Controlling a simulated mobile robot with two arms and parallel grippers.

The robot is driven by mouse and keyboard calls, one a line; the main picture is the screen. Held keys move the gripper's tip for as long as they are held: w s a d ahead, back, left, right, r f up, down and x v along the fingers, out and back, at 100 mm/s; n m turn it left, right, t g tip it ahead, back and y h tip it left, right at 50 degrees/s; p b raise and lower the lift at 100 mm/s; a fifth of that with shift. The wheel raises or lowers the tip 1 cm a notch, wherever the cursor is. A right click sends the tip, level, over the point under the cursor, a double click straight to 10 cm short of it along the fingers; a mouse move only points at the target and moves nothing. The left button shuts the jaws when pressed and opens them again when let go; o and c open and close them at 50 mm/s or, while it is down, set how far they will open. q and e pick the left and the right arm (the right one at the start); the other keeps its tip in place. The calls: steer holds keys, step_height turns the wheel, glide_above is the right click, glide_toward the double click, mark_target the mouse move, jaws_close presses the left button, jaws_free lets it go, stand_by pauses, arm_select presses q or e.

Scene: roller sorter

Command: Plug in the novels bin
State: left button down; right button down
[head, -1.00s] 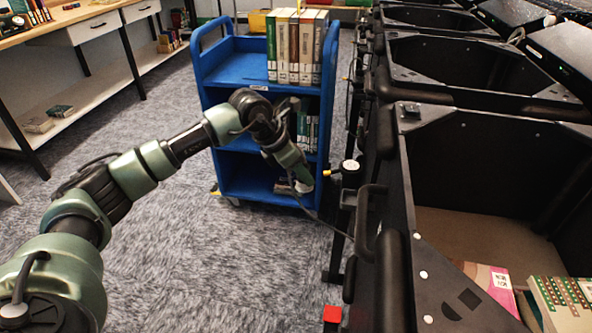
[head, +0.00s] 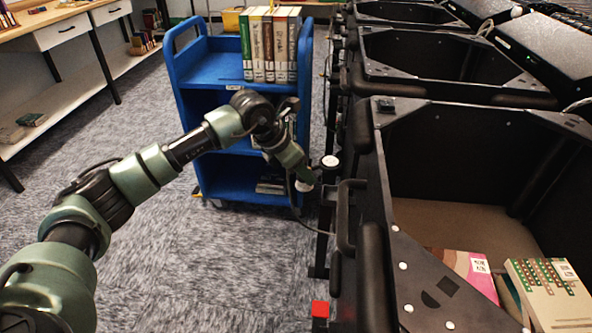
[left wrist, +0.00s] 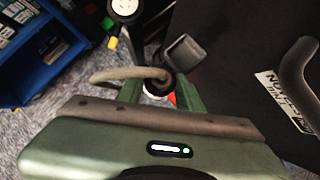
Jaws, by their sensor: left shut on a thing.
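The novels bin (head: 385,185) is the near black bin on the right. Its label (left wrist: 285,98), partly cut off, shows in the left wrist view beside a dark handle (left wrist: 300,68). My left gripper (head: 304,184) is left of the bin's handle (head: 346,212), shut on a plug (left wrist: 155,90) mostly hidden between the fingers. A beige cable (left wrist: 122,75) bends away from the plug in the wrist view. A white round piece (head: 330,161), which looks like a socket, is just beyond the gripper, apart from it; it also shows in the wrist view (left wrist: 124,8). My right gripper is out of view.
A blue book cart (head: 207,75) with several books stands behind my left arm. More black bins (head: 420,70) line up behind the near one. A red block (head: 320,309) is low at the near bin's left. Carpet is clear on the left, before a bench (head: 60,95).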

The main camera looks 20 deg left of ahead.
arm_select(q)
steer(key=shift+w+d, duration=0.3)
steer(key=shift+d, duration=0.6)
steer(key=shift+w+d, duration=0.3)
steer(key=shift+d, duration=0.55)
steer(key=shift+w+d, duration=0.3)
steer(key=shift+d, duration=0.6)
steer(key=shift+w+d, duration=0.3)
steer(key=shift+d, duration=0.6)
steer(key=shift+f, duration=0.25)
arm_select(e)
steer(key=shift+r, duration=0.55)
